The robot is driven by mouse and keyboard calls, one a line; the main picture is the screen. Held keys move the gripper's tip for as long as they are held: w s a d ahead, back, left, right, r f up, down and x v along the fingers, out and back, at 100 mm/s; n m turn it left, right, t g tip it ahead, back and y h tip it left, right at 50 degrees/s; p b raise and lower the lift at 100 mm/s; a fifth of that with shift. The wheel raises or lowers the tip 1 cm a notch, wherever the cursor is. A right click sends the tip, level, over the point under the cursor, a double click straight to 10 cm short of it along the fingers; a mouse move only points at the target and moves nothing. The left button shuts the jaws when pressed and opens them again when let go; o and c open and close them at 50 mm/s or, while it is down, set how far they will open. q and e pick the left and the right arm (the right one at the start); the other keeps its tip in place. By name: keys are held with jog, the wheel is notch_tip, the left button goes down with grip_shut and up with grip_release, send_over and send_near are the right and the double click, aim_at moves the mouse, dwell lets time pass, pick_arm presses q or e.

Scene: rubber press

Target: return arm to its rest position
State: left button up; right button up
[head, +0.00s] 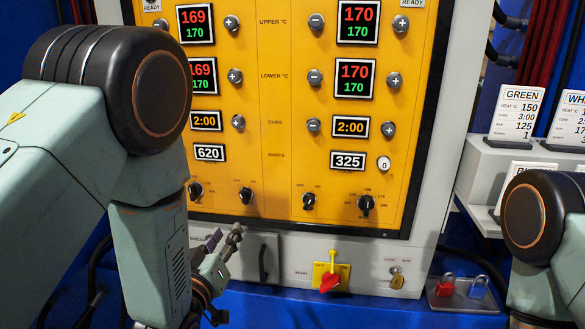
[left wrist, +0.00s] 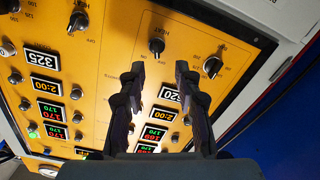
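My left arm comes in from the left in the head view. Its gripper (head: 225,250) is in front of the lower left of the yellow control panel (head: 275,150), near the dark selector knobs. In the left wrist view the two fingers of my left gripper (left wrist: 160,80) stand apart with nothing between them, and the panel lies beyond their tips. A dark knob (left wrist: 156,46) shows just past the fingertips, apart from them as far as I can see. My right arm (head: 545,225) shows at the right edge of the head view; its gripper is out of the picture.
A red switch on a yellow plate (head: 330,281) and a key switch (head: 397,280) sit below the panel. Red and blue padlocks (head: 462,287) rest on a small tray at right. White recipe cards (head: 517,108) stand on a shelf at far right.

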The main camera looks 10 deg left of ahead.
pick_arm(q)
jog(key=s+a+f+m+g, duration=0.1)
jog(key=s+f+m+g, duration=0.1)
jog(key=s+f+g, duration=0.45)
jog(key=s+a+f+m+g, duration=0.1)
jog(key=s+f+g, duration=0.3)
jog(key=s+f, duration=0.6)
jog(key=s+f+g, duration=0.3)
jog(key=s+f, duration=0.2)
jog(key=s, duration=0.4)
jog(key=s+a+f+g, duration=0.1)
jog(key=s+f+g, duration=0.3)
jog(key=s, duration=0.6)
jog(key=shift+s+f+y, duration=0.25)
jog(key=shift+f+y, duration=0.05)
jog(key=shift+f, duration=0.65)
jog(key=shift+a, duration=0.15)
